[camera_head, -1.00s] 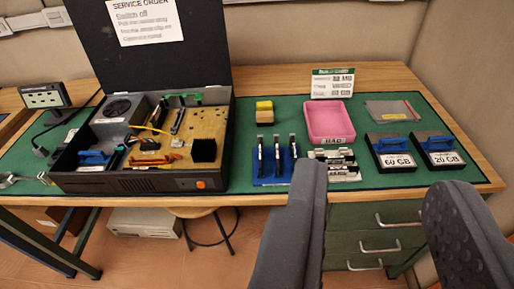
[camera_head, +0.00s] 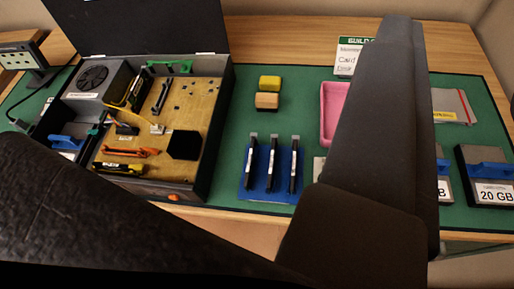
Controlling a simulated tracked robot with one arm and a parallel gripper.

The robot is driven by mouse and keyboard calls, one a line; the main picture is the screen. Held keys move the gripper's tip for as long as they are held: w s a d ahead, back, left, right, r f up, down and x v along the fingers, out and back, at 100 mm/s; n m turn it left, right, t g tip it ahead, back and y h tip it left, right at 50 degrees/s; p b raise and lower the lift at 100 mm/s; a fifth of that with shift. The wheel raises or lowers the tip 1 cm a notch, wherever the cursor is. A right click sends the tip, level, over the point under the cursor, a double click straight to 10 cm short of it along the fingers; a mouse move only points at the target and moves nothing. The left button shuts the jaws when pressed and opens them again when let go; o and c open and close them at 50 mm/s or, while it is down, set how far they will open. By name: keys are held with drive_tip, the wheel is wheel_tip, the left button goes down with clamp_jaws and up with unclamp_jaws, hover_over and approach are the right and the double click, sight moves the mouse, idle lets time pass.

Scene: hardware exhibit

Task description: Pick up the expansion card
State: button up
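Three upright dark boards with metal tops (camera_head: 271,165) stand in a blue rack (camera_head: 252,199) on the green mat. Other slim boards (camera_head: 130,92) sit inside the open computer case (camera_head: 215,140) at left. I cannot tell for certain which of these is the expansion card. My gripper (camera_head: 210,95) has one dark finger across the lower left and another rising at right. The fingers are wide apart, with nothing seen held between them. The right finger hides part of the mat and the pink tray (camera_head: 331,113).
A yellow-topped block (camera_head: 268,84) stands behind the blue rack. A sign (camera_head: 350,58) stands behind the pink tray. A drive marked 20 GB (camera_head: 490,192) and a flat bag (camera_head: 451,105) lie at right. The case's raised lid (camera_head: 140,28) stands at the back left.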

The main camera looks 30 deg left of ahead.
drive_tip(key=shift+w, duration=0.1)
drive_tip(key=n+g+p, duration=0.3)
drive_tip(key=g+p, duration=1.2)
drive_tip(key=p, duration=0.3)
hover_over(248, 165)
wheel_tip(248, 165, down, 26)
drive_tip(key=f, duration=0.3)
drive_tip(key=f+b, duration=0.1)
drive_tip(key=f, duration=0.3)
drive_tip(key=shift+d+f, duration=0.2)
drive_tip(key=shift+f, duration=0.1)
drive_tip(key=shift+a+f+b, duration=0.15)
drive_tip(key=shift+f+b, duration=0.7)
drive_tip(key=shift+f, duration=2)
clamp_jaws()
